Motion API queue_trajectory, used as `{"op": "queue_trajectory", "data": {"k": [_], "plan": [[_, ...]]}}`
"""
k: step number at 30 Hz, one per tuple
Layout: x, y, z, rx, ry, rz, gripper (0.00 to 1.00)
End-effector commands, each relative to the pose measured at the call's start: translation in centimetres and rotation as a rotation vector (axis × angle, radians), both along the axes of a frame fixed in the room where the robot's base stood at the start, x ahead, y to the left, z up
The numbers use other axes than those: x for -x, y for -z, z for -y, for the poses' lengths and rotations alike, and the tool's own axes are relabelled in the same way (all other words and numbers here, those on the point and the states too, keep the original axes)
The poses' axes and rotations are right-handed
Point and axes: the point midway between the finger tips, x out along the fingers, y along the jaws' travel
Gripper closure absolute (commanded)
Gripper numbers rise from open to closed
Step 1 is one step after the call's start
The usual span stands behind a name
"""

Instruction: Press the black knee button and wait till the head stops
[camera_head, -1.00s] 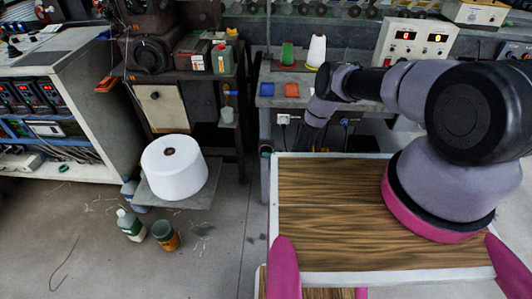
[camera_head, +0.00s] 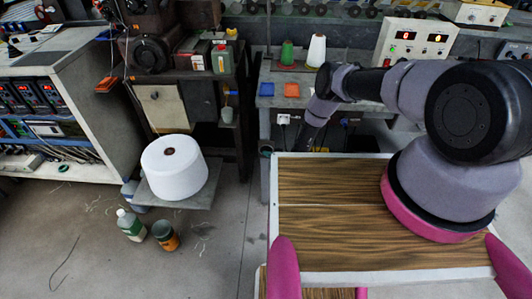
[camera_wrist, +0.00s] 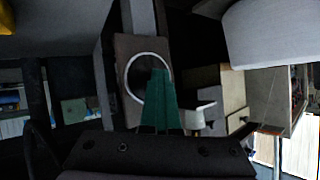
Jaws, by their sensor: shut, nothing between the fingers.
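In the wrist view my gripper (camera_wrist: 160,74) shows as two green tapered fingers, shut together with nothing between them. Its tips overlap a brown plate (camera_wrist: 127,55) that carries a pale ring (camera_wrist: 148,56). The area inside the ring is dark and partly covered by the fingers, so I cannot make out a black button there or tell whether the tips touch it. In the head view my forearm reaches down in front of the grey bench (camera_head: 345,92), and my gripper cannot be made out. A green cone (camera_head: 287,53) and a white cone (camera_head: 316,50) stand on that bench.
A control box (camera_head: 415,42) with lit displays stands at the back right. A large white yarn package (camera_head: 174,167) sits on a low platform at left. A bottle (camera_head: 130,225) and a tin (camera_head: 165,236) stand on the floor. The middle floor is clear.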

Motion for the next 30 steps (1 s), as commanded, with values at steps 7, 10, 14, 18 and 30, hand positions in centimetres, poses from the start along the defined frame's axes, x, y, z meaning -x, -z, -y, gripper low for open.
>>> {"op": "queue_trajectory", "data": {"k": [7, 10, 14, 18, 30], "plan": [[0.6, -0.2, 0.0, -0.001, 0.001, 0.003, 1.00], [1.2, -0.2, -0.1, -0.001, 0.001, 0.003, 1.00], [1.8, -0.1, -0.1, -0.001, 0.002, 0.001, 1.00], [1.9, -0.1, -0.1, 0.000, 0.001, 0.002, 1.00], [3.8, -0.1, -0.2, -0.001, 0.000, -0.001, 1.00]]}}
